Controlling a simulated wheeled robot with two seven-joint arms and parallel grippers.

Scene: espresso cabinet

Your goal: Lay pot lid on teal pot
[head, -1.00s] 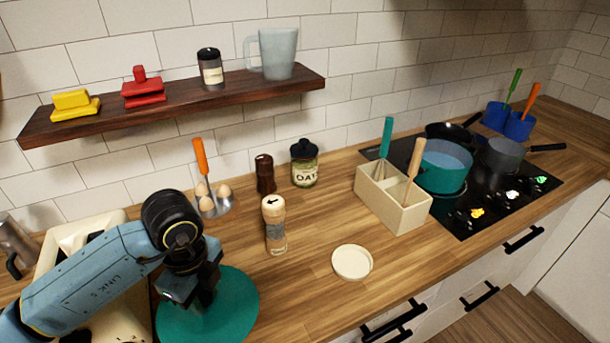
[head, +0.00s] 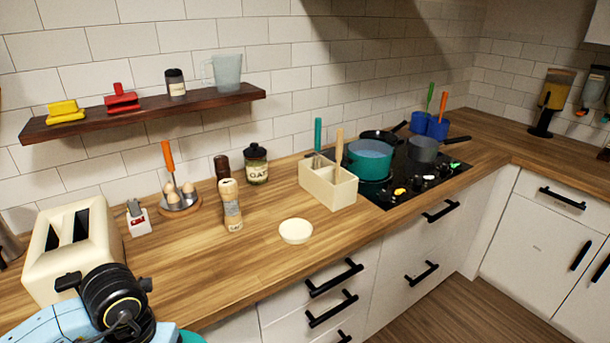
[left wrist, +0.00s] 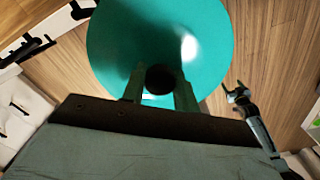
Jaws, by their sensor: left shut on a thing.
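The teal pot (head: 357,168) stands on the black hob in the head view, its top uncovered and bluish inside. The round teal pot lid (left wrist: 115,45) fills the top of the left wrist view. My left gripper (left wrist: 158,88) is shut on the lid's dark knob. In the head view only a sliver of the lid (head: 190,338) shows at the bottom edge, behind my left wrist, well left of the pot and nearer me. My right gripper (left wrist: 238,93) shows small in the left wrist view, its fingers apart and empty.
A cream utensil box (head: 328,187) stands left of the pot, its tall handles sticking up. A pepper mill (head: 231,207), an oat jar (head: 256,166), a cream dish (head: 296,231) and a toaster (head: 75,250) stand on the counter. A grey saucepan (head: 423,149) is right of the pot.

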